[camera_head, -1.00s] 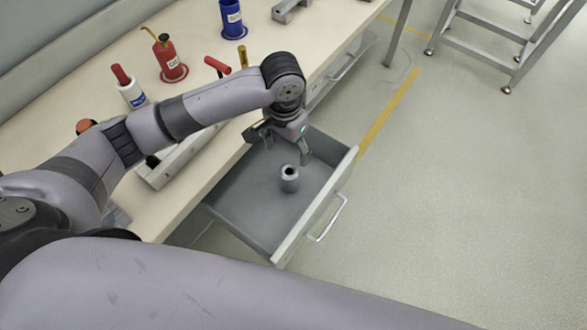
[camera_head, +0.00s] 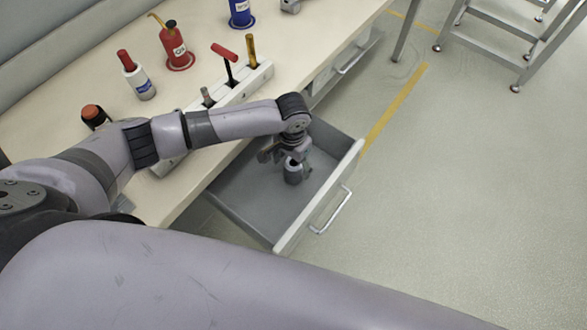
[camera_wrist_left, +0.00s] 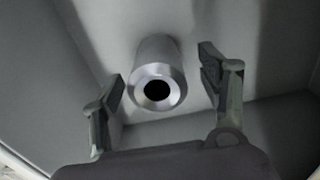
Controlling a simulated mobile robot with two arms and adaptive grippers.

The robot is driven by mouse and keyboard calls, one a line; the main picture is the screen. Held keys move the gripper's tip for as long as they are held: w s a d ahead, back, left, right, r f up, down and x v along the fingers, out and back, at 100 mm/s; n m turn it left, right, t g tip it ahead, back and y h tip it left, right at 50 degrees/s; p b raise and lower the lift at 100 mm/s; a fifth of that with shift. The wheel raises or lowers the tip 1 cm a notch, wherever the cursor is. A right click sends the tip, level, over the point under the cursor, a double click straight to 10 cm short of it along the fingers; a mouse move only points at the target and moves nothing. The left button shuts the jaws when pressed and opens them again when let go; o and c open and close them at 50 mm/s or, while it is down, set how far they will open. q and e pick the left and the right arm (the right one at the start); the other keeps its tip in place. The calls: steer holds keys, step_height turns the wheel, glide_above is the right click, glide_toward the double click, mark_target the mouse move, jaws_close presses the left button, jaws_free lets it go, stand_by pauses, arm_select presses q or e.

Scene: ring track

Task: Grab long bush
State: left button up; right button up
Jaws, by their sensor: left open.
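The long bush (camera_head: 292,176), a grey metal cylinder with a hole in its top, stands upright in the open drawer (camera_head: 245,200). It also shows in the left wrist view (camera_wrist_left: 158,75), with its dark bore facing the camera. My left gripper (camera_head: 290,160) is open just above the bush in the head view and partly covers it. In the left wrist view the two fingers of my left gripper (camera_wrist_left: 160,90) are on either side of the bush, with gaps visible. My right gripper is not in view.
On the bench (camera_head: 105,70) stand a red oil can (camera_head: 174,48), a white bottle (camera_head: 138,78), a blue container (camera_head: 241,14) and a tool holder (camera_head: 245,85). The drawer's front panel (camera_head: 320,195) and handle (camera_head: 332,212) stick out over open floor. A metal step frame (camera_head: 495,45) stands at the back right.

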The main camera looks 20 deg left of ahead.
arm_select(q)
step_height(320, 180, down, 4)
steer(key=shift+d+r, duration=0.1)
steer(key=shift+d, duration=0.05)
steer(key=shift+c, duration=0.5)
steer(key=c, duration=1.3)
